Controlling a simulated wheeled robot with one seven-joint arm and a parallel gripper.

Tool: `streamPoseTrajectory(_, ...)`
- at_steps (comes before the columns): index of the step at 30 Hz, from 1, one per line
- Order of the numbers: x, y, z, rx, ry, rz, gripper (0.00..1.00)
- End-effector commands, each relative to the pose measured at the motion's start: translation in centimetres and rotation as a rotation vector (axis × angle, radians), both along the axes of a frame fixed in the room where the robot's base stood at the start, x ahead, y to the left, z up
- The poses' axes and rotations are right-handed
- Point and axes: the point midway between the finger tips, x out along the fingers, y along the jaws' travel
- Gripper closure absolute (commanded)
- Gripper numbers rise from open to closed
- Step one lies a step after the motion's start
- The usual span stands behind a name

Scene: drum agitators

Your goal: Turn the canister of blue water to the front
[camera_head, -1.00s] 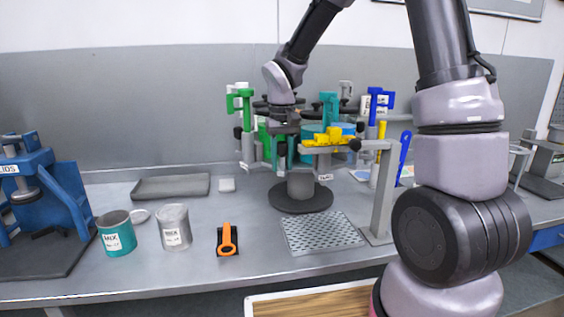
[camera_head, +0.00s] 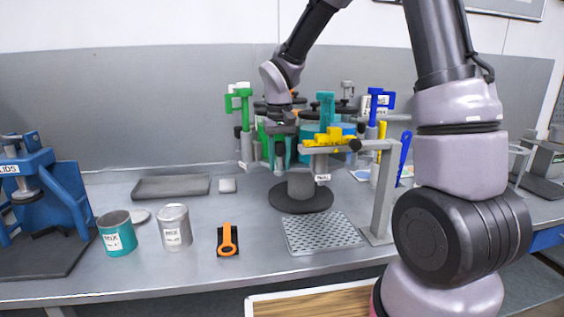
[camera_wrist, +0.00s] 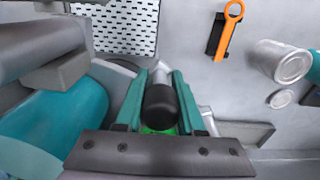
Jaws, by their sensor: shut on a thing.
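A carousel stands mid-bench on a round black base (camera_head: 302,197), with drums and coloured handles around its column. A blue drum (camera_head: 347,128) shows at its right side, partly hidden behind a yellow clamp (camera_head: 325,138); I cannot tell whether it holds the blue water. A teal handle (camera_head: 326,106) stands near it, a blue one (camera_head: 378,103) to the right and a green one (camera_head: 240,98) to the left. My gripper (camera_head: 279,150) is at the carousel's front left. In the wrist view, its teal fingers (camera_wrist: 158,82) are shut around a black knob (camera_wrist: 160,106).
A grey post (camera_head: 384,195) stands right of the carousel, by a perforated plate (camera_head: 322,233). A teal cup (camera_head: 117,233), a grey can (camera_head: 174,228) and an orange-handled tool (camera_head: 228,240) stand in front left. A blue press (camera_head: 40,190) is far left.

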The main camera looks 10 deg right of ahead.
Motion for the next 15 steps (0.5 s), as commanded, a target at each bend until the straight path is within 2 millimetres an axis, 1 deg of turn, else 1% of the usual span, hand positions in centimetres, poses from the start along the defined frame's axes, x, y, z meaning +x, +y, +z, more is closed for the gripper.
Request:
streamPoseTrajectory(8,1.4,2.2,0.1,0.002,-0.003,-0.105,1.0)
streamPoseTrajectory(15,3.1,4.2,0.1,0.002,-0.003,-0.225,1.0)
